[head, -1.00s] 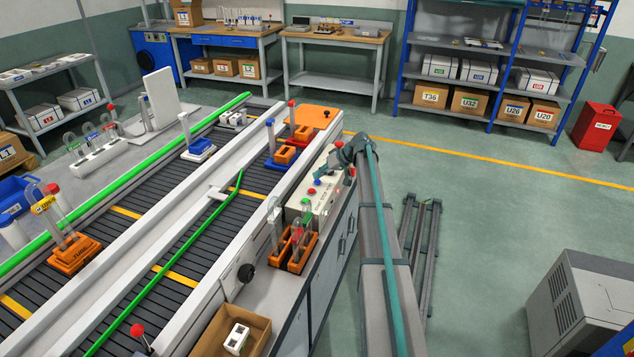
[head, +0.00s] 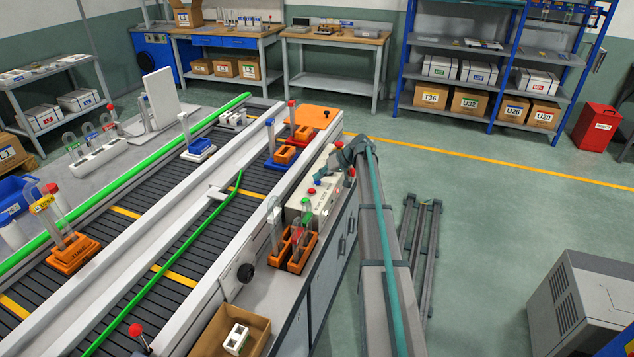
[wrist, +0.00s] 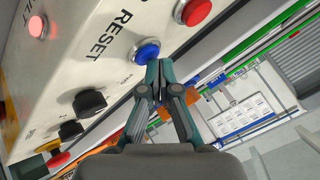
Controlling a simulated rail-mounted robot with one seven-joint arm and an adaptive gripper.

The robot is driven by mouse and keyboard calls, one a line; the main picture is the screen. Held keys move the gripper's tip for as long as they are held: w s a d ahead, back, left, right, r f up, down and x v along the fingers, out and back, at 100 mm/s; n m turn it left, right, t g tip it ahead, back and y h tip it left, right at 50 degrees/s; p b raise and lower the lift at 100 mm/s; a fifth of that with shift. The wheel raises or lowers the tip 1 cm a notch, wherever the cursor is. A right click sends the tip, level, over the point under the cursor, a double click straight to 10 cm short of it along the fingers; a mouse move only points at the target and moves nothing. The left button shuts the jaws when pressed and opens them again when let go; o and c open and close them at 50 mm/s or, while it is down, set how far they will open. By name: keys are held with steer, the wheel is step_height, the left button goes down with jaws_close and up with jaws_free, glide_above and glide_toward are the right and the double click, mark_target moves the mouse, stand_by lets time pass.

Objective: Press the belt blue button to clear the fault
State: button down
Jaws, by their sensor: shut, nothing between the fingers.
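The blue button (wrist: 147,50) sits on a pale control panel (wrist: 85,55), close to the printed word RESET. My gripper (wrist: 160,74) is shut and empty. In the wrist view its fingertips lie just below the blue button and overlap its lower edge; I cannot tell whether they touch it. In the head view my gripper is small, over the far end of the control box, and its fingertips are hard to make out.
A red button (wrist: 194,11) is close to the right of the blue one. Black knobs (wrist: 90,102) and a lit red lamp (wrist: 38,27) are on the same panel. Orange racks with tubes (head: 301,251) stand just in front of the control box.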

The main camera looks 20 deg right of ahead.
steer(key=shift+r, duration=0.85)
step_height(320, 180, up, 6)
steer(key=p, duration=0.2)
stand_by(0.6)
stand_by(0.6)
